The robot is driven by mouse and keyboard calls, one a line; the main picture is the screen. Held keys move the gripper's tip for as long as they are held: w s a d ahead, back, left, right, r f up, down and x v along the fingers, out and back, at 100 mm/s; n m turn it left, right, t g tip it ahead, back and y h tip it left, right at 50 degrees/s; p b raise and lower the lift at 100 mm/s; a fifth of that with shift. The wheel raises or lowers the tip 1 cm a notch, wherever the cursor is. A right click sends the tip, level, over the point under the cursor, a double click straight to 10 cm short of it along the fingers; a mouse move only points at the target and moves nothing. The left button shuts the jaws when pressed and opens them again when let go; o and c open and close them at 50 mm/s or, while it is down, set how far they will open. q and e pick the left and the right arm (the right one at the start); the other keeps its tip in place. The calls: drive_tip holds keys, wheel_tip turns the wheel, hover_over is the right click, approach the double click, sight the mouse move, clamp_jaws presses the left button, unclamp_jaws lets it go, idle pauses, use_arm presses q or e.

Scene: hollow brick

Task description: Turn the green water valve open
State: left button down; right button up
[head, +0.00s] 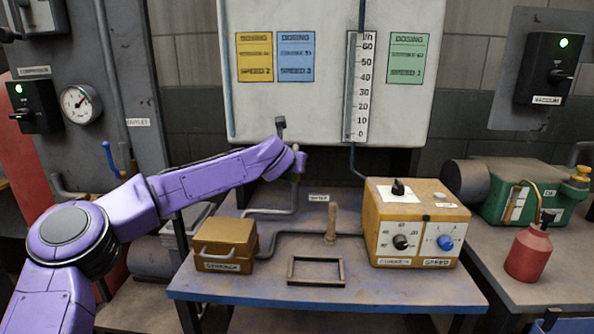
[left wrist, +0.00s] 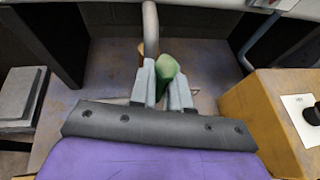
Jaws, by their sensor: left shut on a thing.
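The green valve handle (left wrist: 165,68) shows between the fingers of my left gripper (left wrist: 163,84) in the left wrist view. The gripper is shut on it, and the fingers cover part of the handle. A grey pipe (left wrist: 150,28) rises just beyond it. In the head view my left arm reaches from the left across the back of the blue-edged bench (head: 330,300). There my wrist hides most of the valve and the fingertips, so I cannot tell how far the valve is turned. My right gripper is not in view.
A yellow dosing box (head: 415,222) with knobs stands right of the valve. A brown box (head: 226,245) with a handle, an upright peg (head: 331,225) and a rectangular frame (head: 316,271) are on the bench. A flow gauge (head: 358,88) hangs behind. A red can (head: 528,252) stands at right.

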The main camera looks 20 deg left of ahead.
use_arm(q)
drive_tip(key=shift+a, duration=0.1)
drive_tip(key=shift+f, duration=0.1)
idle(0.4)
drive_tip(key=c, duration=1.2)
unclamp_jaws()
drive_tip(key=shift+s+a, duration=0.1)
drive_tip(key=shift+o, duration=0.2)
drive_tip(key=a+b+v, duration=0.1)
drive_tip(key=b+v, duration=0.1)
drive_tip(key=v, duration=0.8)
drive_tip(key=shift+s+d, duration=0.25)
drive_tip(key=shift+d, duration=0.2)
